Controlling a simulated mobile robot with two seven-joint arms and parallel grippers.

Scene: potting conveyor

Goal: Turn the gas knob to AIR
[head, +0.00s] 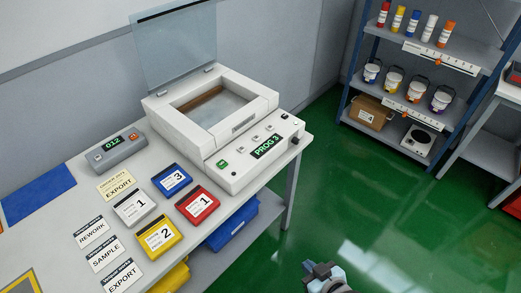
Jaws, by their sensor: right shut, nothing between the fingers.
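The white machine (190,130) stands on the bench with its clear lid (178,45) raised. Its front panel has a display (265,147) reading PROG 3, a green button (222,163) and several small buttons. A dark knob (294,141) sits at the panel's right end; its labels and pointer are too small to read, so I cannot tell its setting or whether it is the gas knob. My right gripper (321,268) is at the bottom edge, over the green floor, shut and empty. It is well apart from the machine. My left gripper is out of view.
On the bench (75,180) lie a grey device (118,152) showing 012, several numbered cassettes and label cards. Shelves (430,85) with bottles and buckets stand at right. The floor between is clear.

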